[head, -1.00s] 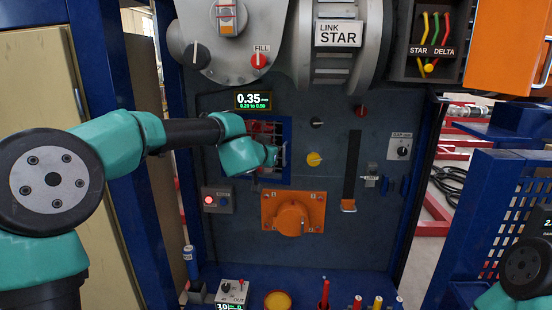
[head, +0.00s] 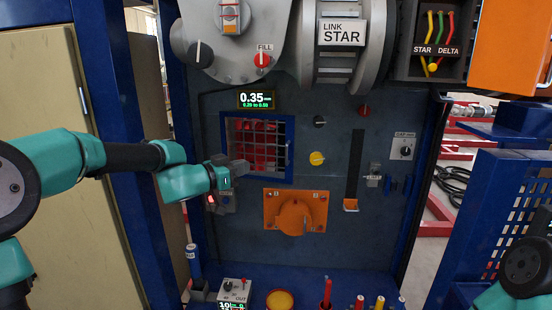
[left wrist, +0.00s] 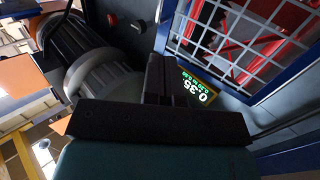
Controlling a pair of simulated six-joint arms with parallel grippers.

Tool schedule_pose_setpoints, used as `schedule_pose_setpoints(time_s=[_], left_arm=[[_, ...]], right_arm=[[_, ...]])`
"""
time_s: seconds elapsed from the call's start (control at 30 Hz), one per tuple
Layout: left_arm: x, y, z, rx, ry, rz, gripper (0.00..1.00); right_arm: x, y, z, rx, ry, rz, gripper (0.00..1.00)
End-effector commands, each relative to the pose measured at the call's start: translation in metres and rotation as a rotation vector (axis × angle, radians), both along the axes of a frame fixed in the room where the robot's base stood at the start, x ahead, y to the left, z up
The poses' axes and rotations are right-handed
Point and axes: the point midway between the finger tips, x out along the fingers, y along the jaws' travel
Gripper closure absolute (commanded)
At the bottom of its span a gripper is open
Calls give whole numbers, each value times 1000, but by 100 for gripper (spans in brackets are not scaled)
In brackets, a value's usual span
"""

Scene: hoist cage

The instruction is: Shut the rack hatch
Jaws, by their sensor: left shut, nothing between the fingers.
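The rack hatch (head: 284,176) is a blue-framed square with a light wire grille, at the left of the dark panel in the head view. Its grille lies across the opening, with red parts behind it. I cannot tell whether it is fully flush or latched. The hatch also shows at the top right of the left wrist view (left wrist: 283,75). My left gripper (head: 241,165) is shut and empty, in front of the hatch's lower left edge. Its dark fingers show in the left wrist view (left wrist: 165,80). My right gripper is out of view.
A green-lit display (head: 256,99) sits just above the hatch. An orange plate with a rotary handle (head: 295,211) is below right. A yellow knob (head: 317,158) and a slotted lever (head: 351,205) are to the right. A blue mesh panel (head: 490,220) stands far right.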

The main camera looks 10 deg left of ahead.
Motion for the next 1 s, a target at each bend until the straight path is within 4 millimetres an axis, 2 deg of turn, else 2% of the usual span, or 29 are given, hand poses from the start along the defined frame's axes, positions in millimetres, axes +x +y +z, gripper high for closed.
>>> schedule_pose_setpoints(time_s=[0.27,0.8,1.0], left_arm=[[15,-11,0,0,0,-2,100],[86,-64,-2,1,1,-2,100],[107,-78,-2,0,0,-1,100]], right_arm=[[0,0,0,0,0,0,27],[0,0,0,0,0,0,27],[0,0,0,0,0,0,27]])
